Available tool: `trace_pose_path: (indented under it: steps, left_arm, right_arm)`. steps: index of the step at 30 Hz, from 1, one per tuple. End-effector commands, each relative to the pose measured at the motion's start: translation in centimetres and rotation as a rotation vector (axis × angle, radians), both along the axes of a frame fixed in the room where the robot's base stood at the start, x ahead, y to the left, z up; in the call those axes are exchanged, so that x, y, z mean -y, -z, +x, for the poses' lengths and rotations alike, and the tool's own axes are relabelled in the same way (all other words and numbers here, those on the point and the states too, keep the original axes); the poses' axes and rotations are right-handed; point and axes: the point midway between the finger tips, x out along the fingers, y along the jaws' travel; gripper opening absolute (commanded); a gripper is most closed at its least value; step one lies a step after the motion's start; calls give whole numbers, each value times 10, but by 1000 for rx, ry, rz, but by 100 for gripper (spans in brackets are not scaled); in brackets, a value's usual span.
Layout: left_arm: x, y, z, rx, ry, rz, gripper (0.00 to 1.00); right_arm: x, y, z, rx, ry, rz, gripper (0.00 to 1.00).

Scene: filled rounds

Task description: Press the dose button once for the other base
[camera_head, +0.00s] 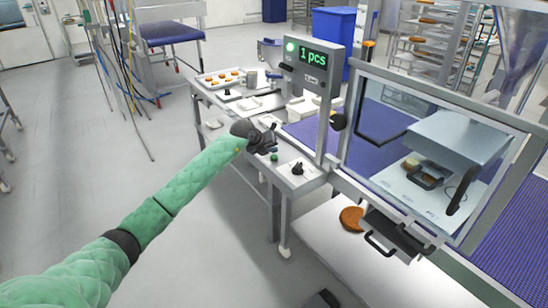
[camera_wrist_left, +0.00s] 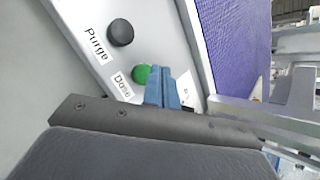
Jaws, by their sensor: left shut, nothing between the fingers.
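The green dose button (camera_wrist_left: 141,74), labelled "Dose", sits on a light panel below a black button (camera_wrist_left: 120,33) labelled "Purge". The green button also shows in the head view (camera_head: 274,157). My left gripper (camera_head: 268,143) is over that panel, shut and empty. Its blue fingertips (camera_wrist_left: 163,88) overlap the dose button's right edge in the wrist view; contact cannot be told. The display (camera_head: 312,57) reads "1 pcs", with a lit green lamp beside it. One brown round base (camera_head: 351,217) lies on the white surface below the machine; another brown round (camera_head: 428,165) shows behind the clear guard. My right gripper is not in view.
A dark knob (camera_head: 297,169) stands on the panel near the green button. The clear guard (camera_head: 398,130) and the display post are to the right. A tray (camera_head: 225,79) with several small rounds lies behind. Floor left of the panel is open.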

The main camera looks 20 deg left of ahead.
Motion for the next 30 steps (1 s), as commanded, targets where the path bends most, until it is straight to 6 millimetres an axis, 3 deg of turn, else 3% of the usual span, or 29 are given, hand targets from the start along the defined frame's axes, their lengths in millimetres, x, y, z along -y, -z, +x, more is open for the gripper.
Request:
trace_pose_path:
  steps: [30]
  left_arm:
    - [0,8,0,0,0,0,0]
  right_arm:
    - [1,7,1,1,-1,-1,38]
